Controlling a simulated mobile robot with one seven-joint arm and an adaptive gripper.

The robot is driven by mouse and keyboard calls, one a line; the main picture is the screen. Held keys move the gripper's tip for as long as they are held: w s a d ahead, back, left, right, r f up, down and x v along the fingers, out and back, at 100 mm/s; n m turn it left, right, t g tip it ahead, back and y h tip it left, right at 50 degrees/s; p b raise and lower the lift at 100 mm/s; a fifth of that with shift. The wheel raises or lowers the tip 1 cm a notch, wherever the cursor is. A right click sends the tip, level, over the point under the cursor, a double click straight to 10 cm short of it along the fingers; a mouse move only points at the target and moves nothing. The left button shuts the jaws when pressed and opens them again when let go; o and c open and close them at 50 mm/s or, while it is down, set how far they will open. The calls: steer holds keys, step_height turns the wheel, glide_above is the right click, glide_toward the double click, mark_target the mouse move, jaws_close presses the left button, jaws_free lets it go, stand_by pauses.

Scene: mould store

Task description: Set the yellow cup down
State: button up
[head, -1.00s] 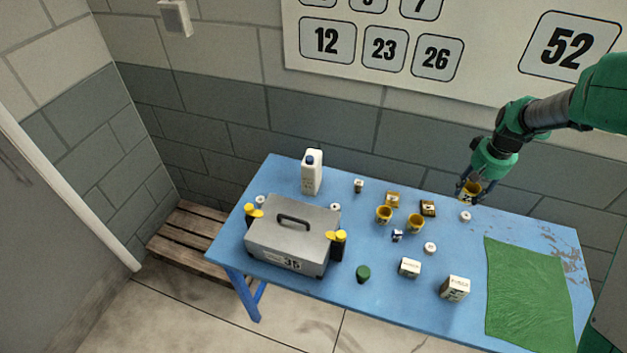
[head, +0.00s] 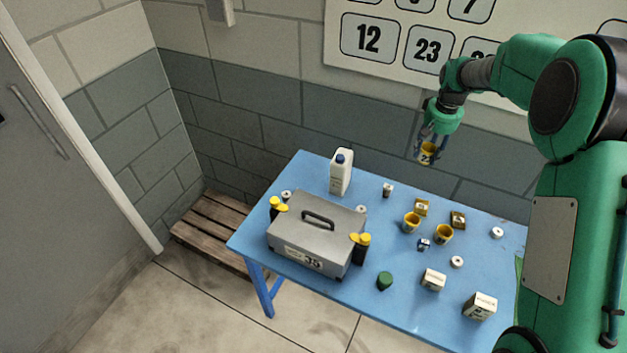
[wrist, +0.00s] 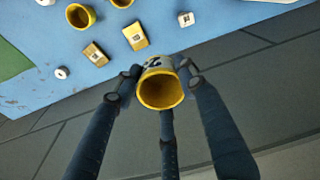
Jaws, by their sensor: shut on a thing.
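My gripper (head: 432,143) is shut on a yellow cup (head: 426,154) with a dark number label. It holds the cup in the air above the far edge of the blue table (head: 330,303), in front of the wall. In the wrist view the held cup (wrist: 161,90) sits between my fingers with its open rim facing the camera, and its inside looks empty. Two similar yellow cups stand on the table, one on the left (head: 411,222) and one on the right (head: 443,235).
A grey toolbox (head: 312,258) fills the left of the table, with a white jug (head: 341,173) behind it. Small boxes, white rolls and a green cylinder (head: 384,281) are scattered around the cups. A wooden pallet (head: 205,233) lies on the floor at left.

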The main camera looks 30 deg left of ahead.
steer(key=s+a+f+n+b, duration=0.1)
steer(key=s+a, duration=0.1)
steer(key=a, duration=1.7)
steer(key=s+a+n+b, duration=0.1)
steer(key=s+a+b, duration=0.15)
steer(key=a, duration=1.75)
step_height(320, 180, down, 11)
steer(key=shift+s+p, duration=0.3)
steer(key=shift+p, duration=0.05)
steer(key=shift+f, duration=0.15)
steer(key=shift+a+f+b, duration=0.1)
steer(key=shift+f+b, duration=0.65)
steer(key=shift+f, duration=2.3)
steer(key=shift+f+b, duration=0.5)
steer(key=shift+f, duration=1.4)
steer(key=shift+f, duration=0.1)
